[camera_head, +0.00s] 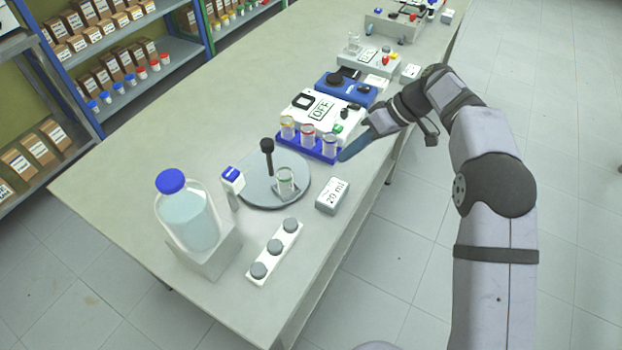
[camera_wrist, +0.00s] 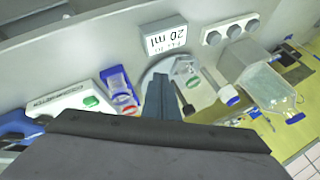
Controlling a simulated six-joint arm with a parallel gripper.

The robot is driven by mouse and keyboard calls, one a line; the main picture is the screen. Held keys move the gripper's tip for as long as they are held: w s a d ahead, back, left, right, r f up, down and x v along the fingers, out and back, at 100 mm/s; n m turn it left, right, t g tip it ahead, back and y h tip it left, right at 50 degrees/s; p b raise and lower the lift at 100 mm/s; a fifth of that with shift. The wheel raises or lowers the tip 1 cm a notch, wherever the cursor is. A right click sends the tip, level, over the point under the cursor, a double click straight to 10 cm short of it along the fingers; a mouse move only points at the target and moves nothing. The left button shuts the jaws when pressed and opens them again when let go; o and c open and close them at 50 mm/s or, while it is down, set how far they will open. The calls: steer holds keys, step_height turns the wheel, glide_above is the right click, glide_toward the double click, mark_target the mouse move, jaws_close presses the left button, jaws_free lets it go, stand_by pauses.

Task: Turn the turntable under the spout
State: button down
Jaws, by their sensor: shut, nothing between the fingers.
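The turntable (camera_head: 262,196) is a round light-grey disc on the bench. A black knobbed post (camera_head: 268,158) stands up from it, and a small glass with a green band (camera_head: 286,183) stands on its right part. The spout (camera_head: 232,181) is a white block with a blue top at the disc's left edge. It also shows in the wrist view (camera_wrist: 228,95). My gripper (camera_head: 346,155) is shut and empty, to the right of the turntable by the blue vial rack, apart from the disc. In the wrist view my fingers (camera_wrist: 163,98) partly hide the turntable (camera_wrist: 205,98).
A blue rack (camera_head: 310,148) with three vials stands behind the turntable. A "20 ml" box (camera_head: 332,196) is to its right. A blue-capped bottle (camera_head: 189,215) and a white strip with three grey knobs (camera_head: 262,268) are in front.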

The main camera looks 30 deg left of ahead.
steer(key=shift+n, duration=0.3)
steer(key=p, duration=0.4)
glide_toward(301, 188)
steer(key=f, duration=0.1)
steer(key=w+a+f, duration=0.1)
steer(key=f, duration=0.2)
steer(key=shift+w+a+f, duration=0.2)
steer(key=shift+w+a, duration=0.1)
steer(key=s, duration=0.1)
steer(key=s+a+p, duration=0.1)
steer(key=shift+s+r, duration=0.15)
steer(key=shift+s, duration=0.1)
steer(key=shift+s+a+f+p, duration=0.2)
steer(key=shift+s+p, duration=0.1)
steer(key=shift+s, duration=0.15)
steer(key=shift+s+b, duration=0.2)
steer(key=shift+b, duration=0.2)
